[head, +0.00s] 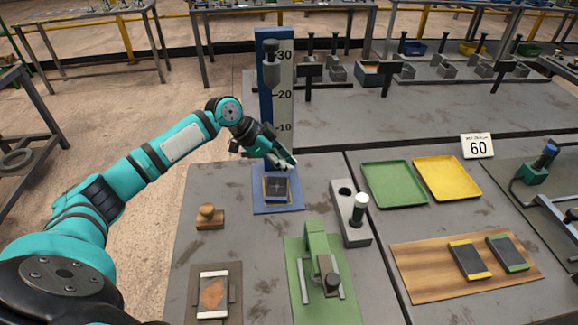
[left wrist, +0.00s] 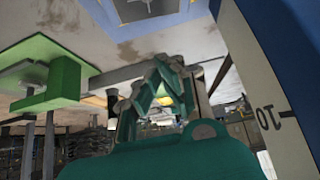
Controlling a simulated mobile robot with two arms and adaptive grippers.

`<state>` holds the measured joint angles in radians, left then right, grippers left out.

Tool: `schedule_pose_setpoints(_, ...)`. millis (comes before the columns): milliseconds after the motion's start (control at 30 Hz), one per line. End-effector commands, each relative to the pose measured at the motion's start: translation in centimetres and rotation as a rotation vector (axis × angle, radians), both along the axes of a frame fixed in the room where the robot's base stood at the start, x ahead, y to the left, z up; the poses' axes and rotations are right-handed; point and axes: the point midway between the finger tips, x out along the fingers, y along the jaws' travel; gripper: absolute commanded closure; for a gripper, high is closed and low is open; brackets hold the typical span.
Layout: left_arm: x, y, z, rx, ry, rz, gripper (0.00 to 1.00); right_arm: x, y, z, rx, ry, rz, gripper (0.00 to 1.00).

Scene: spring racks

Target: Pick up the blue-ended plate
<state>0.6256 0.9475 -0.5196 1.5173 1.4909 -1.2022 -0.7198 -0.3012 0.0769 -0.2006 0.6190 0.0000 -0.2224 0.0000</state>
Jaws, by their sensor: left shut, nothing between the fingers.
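My left gripper (head: 287,161) is shut and empty, beside the foot of the tall height gauge and above the blue pad (head: 291,206). Its teal linkage (left wrist: 160,90) shows in the left wrist view. A dark block or plate with a thin yellow outline (head: 276,189) lies on the blue pad; I cannot make out its end colour. A plate with a yellow end (head: 468,260) and one with a green end (head: 507,253) lie on the wooden board. A plate with pale ends (head: 213,295) lies at the front left. I cannot clearly identify a blue-ended plate. My right gripper is out of view.
The blue and white height gauge (head: 281,100) stands close behind my left gripper. A green press (head: 318,265) stands in front, with a grey block (head: 350,215) to its right. A green tray (head: 394,184) and a yellow tray (head: 447,179) are empty. A wooden stamp (head: 210,217) sits at left.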

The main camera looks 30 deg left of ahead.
Motion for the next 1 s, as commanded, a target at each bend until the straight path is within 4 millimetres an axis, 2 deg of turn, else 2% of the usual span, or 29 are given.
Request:
schedule_pose_setpoints(167,1.1,-1.7,-2.0,-0.004,0.002,-0.002,1.00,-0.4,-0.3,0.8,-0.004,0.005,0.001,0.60)
schedule_pose_setpoints(467,3.5,-4.8,-7.0,-0.003,0.002,0.000,1.00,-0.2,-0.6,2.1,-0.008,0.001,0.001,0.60)
schedule_pose_setpoints(600,2.2,-2.8,-7.0,0.003,0.002,0.003,1.00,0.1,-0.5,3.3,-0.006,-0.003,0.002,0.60)
schedule_pose_setpoints(700,1.5,-2.1,-7.1,0.002,0.001,0.000,1.00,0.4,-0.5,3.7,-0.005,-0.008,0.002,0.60)
schedule_pose_setpoints(1000,1.1,-1.5,-7.2,0.000,-0.002,-0.002,1.00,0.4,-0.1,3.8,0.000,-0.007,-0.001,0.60)
